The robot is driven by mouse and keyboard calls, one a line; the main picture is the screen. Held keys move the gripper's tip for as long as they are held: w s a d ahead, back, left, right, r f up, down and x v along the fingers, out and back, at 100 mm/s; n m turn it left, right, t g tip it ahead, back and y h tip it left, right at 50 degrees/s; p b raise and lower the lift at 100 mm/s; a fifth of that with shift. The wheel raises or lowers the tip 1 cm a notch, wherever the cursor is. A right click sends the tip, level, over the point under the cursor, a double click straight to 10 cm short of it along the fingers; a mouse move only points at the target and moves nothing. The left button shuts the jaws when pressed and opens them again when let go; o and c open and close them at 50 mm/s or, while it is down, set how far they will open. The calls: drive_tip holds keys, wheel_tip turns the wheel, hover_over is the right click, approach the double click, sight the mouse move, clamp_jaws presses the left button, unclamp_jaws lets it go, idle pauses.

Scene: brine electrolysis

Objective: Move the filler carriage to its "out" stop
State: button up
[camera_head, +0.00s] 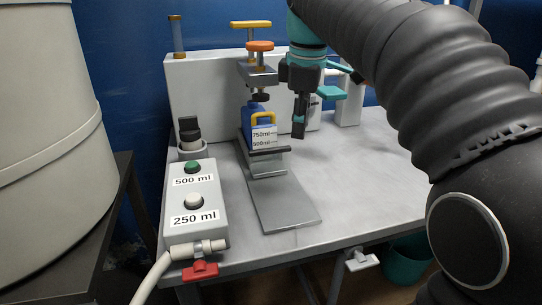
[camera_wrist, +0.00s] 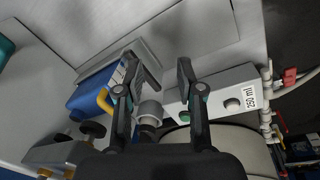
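What looks like the filler carriage (camera_head: 268,166), a grey block, sits at the back end of a flat metal guide plate (camera_head: 284,205). A blue jug (camera_head: 257,112) with a yellow handle and a "750ml / 500ml" scale stands on it, below a screw clamp with orange knobs (camera_head: 259,46). My gripper (camera_head: 299,130) points down just right of the jug, apart from it. In the wrist view, its fingers (camera_wrist: 157,60) are spread and empty. The jug (camera_wrist: 88,93) shows left of them and the guide plate (camera_wrist: 195,32) beyond them. No "out" mark is readable.
A grey control box (camera_head: 194,215) with "500 ml" and "250 ml" buttons stands at left, with a red-handled valve (camera_head: 200,270) and hose. The bench (camera_head: 365,175) is clear to the right. A large tank (camera_head: 45,100) stands far left.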

sight(270, 171)
drive_tip(key=w+a+n+g, duration=0.2)
drive_tip(key=w+a+n, duration=0.4)
wheel_tip(270, 171, down, 13)
drive_tip(key=shift+b, duration=0.85)
clamp_jaws()
